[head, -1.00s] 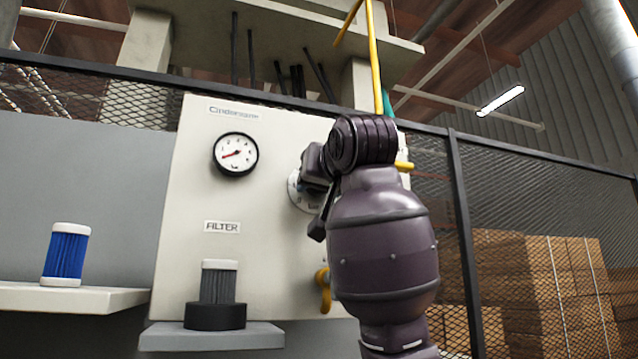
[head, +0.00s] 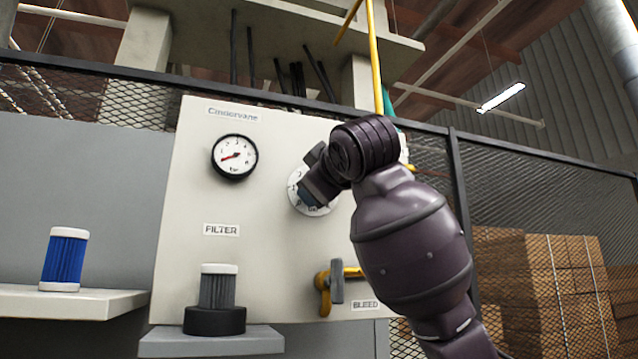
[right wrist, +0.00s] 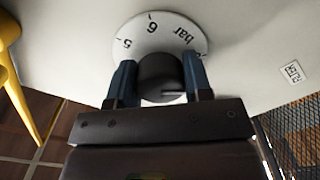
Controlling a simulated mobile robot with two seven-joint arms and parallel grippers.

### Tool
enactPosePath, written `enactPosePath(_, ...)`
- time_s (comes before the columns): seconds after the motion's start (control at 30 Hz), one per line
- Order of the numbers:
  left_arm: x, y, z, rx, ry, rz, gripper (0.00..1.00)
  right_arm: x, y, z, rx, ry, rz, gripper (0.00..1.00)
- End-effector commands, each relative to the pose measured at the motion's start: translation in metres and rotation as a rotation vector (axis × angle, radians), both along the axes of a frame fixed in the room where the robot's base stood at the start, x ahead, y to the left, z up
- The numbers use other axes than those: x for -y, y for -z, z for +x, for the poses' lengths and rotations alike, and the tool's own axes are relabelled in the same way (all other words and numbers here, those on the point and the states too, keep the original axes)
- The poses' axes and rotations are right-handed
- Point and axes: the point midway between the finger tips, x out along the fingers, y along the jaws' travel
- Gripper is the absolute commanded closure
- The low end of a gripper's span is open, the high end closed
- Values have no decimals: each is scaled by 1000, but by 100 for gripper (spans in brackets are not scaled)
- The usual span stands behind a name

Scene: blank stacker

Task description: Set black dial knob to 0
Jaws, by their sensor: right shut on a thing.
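The black dial knob (right wrist: 162,76) shows in the right wrist view, in front of a round white dial plate (right wrist: 160,36) marked "5", "6" and "bar". My right gripper (right wrist: 160,80) is shut on the knob, with one blue finger on each side. In the head view the dial plate (head: 321,208) is partly covered by my right gripper (head: 308,196), and the knob is hidden there. Part of the scale is hidden, so I cannot tell which number the knob points at. My left gripper is not in view.
A pressure gauge (head: 234,156) with a red needle sits left of the dial on the pale panel (head: 196,190). Below are a yellow-handled valve (head: 324,290), a grey filter (head: 217,288) on a ledge and a blue filter (head: 65,260) on a shelf. Mesh fencing stands behind.

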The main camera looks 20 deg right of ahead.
Motion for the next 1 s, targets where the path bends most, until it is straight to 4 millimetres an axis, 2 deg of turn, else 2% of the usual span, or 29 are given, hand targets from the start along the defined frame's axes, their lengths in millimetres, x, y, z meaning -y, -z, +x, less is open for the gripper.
enactPosePath(0.4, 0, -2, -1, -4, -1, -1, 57, 0, 0, 0, 5, 1, -182, 78)
enactPosePath(0.93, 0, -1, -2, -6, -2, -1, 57, 0, 0, 0, 7, 0, -207, 78)
enactPosePath(0.97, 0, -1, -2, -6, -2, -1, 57, 0, 0, 0, 7, 0, -207, 53)
enactPosePath(1.0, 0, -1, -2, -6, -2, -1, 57, 0, 0, 0, 7, 0, -207, 46)
